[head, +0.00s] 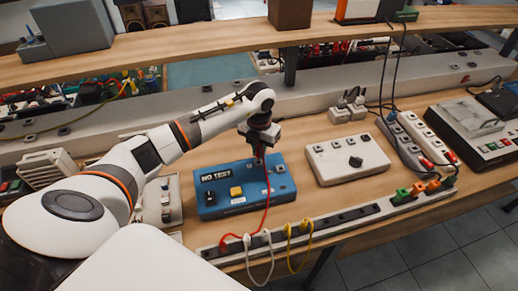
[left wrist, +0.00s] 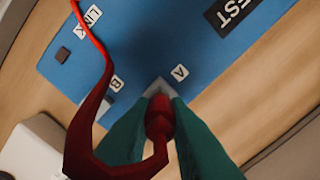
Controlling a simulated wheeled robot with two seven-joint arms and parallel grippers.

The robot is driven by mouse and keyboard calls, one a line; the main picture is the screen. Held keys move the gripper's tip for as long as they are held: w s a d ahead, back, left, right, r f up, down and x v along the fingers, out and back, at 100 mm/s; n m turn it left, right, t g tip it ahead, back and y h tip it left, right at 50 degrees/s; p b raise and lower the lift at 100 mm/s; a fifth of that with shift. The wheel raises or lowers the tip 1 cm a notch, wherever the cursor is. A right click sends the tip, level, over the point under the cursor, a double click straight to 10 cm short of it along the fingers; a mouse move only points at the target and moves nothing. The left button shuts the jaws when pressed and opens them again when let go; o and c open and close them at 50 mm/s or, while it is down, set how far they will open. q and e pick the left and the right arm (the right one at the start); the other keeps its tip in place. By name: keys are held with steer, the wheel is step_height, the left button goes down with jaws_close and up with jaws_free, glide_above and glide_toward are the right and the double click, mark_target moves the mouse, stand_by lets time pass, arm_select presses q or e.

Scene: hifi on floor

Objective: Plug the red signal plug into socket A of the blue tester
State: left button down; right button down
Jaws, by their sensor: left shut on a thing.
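The blue tester (head: 270,182) lies on the bench below my left gripper (head: 260,148), with "NO TEST" on its face. In the left wrist view, the green fingers of my left gripper (left wrist: 160,106) are shut on the red signal plug (left wrist: 158,128). Its red cable loops left and up across the tester (left wrist: 150,42). The plug's front end lines up with the grey socket A (left wrist: 158,87), beside the label A. I cannot tell whether it touches or enters the socket. My right gripper is not in view.
A power strip (head: 345,217) with white, yellow, green and orange plugs runs along the front. A white box (head: 346,158) stands right of the tester, and a pale box (head: 160,200) stands to its left. A raised shelf (head: 200,50) crosses behind.

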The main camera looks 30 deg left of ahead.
arm_select(q)
steer(key=shift+f+b, duration=0.65)
steer(key=shift+f, duration=0.15)
stand_by(0.7)
steer(key=shift+f+b, duration=0.25)
steer(key=shift+b, duration=0.05)
stand_by(1.9)
steer(key=c, duration=1.3)
jaws_free()
steer(key=shift+r, duration=0.15)
